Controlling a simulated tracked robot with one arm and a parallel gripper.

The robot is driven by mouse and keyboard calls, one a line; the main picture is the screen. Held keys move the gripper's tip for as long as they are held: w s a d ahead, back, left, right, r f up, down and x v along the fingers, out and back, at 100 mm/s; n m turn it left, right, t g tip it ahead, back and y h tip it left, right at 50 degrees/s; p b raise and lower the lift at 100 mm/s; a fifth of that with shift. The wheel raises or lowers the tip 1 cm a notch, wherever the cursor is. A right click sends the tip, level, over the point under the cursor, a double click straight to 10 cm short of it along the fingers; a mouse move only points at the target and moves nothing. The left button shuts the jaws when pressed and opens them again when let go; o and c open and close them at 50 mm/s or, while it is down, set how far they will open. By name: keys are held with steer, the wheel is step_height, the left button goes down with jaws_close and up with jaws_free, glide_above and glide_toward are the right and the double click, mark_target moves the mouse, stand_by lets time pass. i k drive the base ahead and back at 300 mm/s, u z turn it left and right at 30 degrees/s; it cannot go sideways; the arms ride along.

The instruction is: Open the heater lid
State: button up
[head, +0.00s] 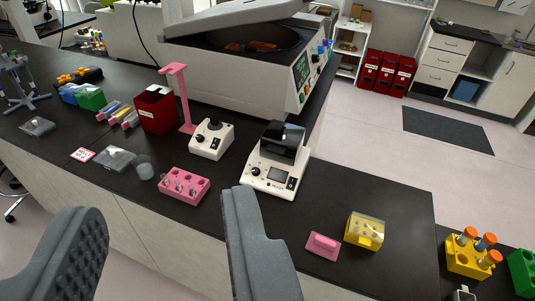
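The heater (268,182) appears to be the small white device with a screen and a knob, in the middle of the black bench. Its dark glossy lid (284,138) sits over the rear part of the device. I cannot tell clearly how far the lid is shut. My gripper (162,207) is open and empty, its two grey fingers wide apart in the foreground. The right finger is nearer the heater, in front of it and a little left. Neither finger appears to touch the heater or its lid.
A large centrifuge (240,85) with a raised lid stands behind. A white knobbed device (211,139), pink stand (183,100), red box (157,110) and pink tube rack (184,186) are to the left. A pink block (322,245) and yellow box (365,231) lie to the right.

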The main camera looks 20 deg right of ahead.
mark_target(281, 142)
steer(key=u, duration=0.05)
steer(key=i, duration=1)
steer(key=z, duration=0.05)
